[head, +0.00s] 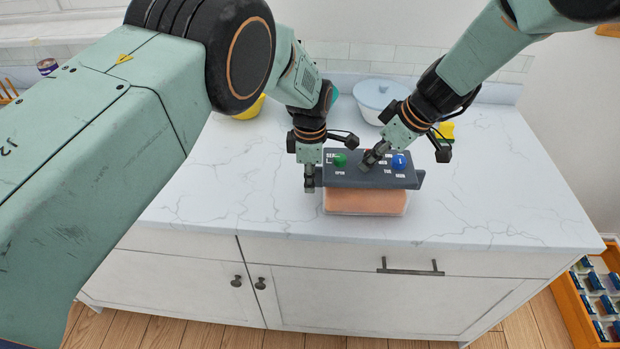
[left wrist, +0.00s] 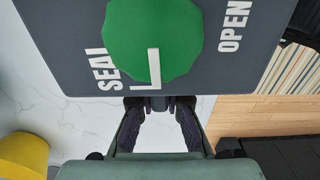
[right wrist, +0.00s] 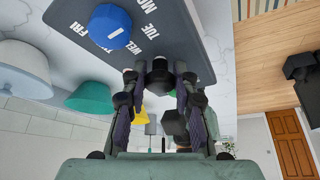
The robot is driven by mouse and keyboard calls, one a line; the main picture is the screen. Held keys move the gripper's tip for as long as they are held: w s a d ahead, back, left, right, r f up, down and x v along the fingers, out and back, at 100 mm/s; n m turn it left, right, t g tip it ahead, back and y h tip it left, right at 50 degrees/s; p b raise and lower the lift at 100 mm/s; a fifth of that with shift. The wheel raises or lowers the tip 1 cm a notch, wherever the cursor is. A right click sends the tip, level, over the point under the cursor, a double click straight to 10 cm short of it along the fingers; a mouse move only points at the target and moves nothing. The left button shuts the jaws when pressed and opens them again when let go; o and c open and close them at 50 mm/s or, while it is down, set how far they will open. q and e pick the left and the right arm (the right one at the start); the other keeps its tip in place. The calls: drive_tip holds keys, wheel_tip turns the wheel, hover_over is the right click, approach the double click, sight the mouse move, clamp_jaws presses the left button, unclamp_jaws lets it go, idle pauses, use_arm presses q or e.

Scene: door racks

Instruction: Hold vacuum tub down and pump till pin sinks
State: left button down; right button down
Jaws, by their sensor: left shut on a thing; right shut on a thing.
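The vacuum tub (head: 365,203) stands near the counter's front edge, with orange contents behind clear walls and a dark grey lid (head: 345,180). The lid has a green seal/open knob (head: 339,160) at left and a blue day dial (head: 398,162) at right. My left gripper (head: 310,184) is shut at the lid's left edge; the left wrist view shows the green knob (left wrist: 153,38) just beyond its fingers. My right gripper (head: 366,166) is shut on a dark part at the lid's middle, probably the pump handle, mostly hidden by the fingers. A small red spot (head: 367,152) shows behind it; I cannot tell if it is the pin.
A lidded pale blue bowl (head: 380,94) stands behind the tub. A yellow bowl (head: 250,108) is at back left and a yellow item (head: 446,131) at right. An orange rack (head: 590,300) stands at lower right.

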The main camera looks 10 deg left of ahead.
drive_tip(key=shift+r, duration=1.95)
drive_tip(key=shift+f, duration=1.9)
drive_tip(key=c, duration=0.9)
unclamp_jaws()
drive_tip(key=shift+r, duration=0.1)
drive_tip(key=shift+r, duration=3.45)
